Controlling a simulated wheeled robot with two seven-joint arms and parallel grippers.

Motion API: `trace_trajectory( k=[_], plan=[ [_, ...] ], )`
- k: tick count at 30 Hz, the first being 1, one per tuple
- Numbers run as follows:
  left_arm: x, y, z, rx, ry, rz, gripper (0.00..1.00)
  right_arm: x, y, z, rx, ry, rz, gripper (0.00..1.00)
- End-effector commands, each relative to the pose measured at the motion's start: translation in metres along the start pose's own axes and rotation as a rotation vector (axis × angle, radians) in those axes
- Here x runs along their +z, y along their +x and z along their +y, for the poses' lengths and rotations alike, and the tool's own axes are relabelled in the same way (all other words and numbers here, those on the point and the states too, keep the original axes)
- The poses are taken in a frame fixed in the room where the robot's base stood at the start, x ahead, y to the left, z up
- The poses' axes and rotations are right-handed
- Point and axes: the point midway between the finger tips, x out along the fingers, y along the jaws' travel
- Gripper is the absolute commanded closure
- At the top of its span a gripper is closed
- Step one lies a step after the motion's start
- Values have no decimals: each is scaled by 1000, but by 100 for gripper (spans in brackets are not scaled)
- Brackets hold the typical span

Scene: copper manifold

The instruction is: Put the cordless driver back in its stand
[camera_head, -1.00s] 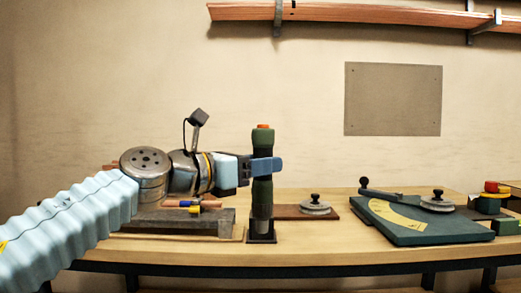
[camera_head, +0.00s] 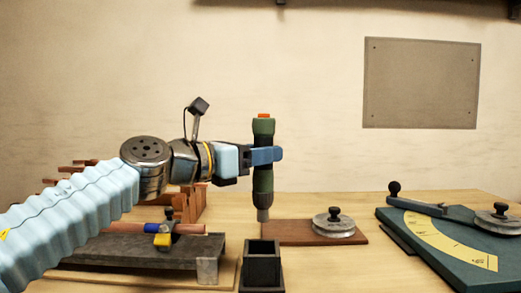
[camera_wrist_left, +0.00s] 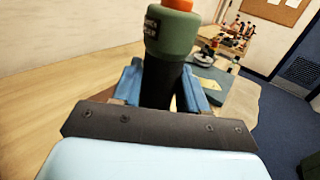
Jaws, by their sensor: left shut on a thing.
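The cordless driver (camera_head: 263,183) is green and black with an orange top. It hangs upright in my left gripper (camera_head: 265,155), whose blue fingers are shut around its middle. In the left wrist view the driver (camera_wrist_left: 172,35) stands between the two fingers, its lower end hidden. The stand (camera_head: 262,268) is a dark, square, open-topped box on the bench, cut by the lower picture edge. The driver's grey tip shows above the stand in the head view, clear of it. How far behind the opening the tip lies, I cannot tell. My right gripper is out of view.
A grey block (camera_head: 150,252) with a copper pipe (camera_head: 185,228) lies left of the stand. A brown board (camera_head: 300,232) with a metal disc (camera_head: 334,228) lies behind and right. A green bending plate (camera_head: 450,240) is at the right. Bare bench lies right of the stand.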

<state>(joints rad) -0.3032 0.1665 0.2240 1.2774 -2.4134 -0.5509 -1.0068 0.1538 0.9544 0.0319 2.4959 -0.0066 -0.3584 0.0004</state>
Motion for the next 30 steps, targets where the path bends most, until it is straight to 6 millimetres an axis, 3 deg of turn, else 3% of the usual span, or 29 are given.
trace_trajectory(
  k=[10,18,30],
  plan=[
    [-28,-2,0,2,-2,-1,94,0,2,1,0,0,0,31],
    [-60,-2,0,1,0,-3,94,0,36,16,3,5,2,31],
    [-101,-2,-1,0,-1,-2,94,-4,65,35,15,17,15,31]
  ],
)
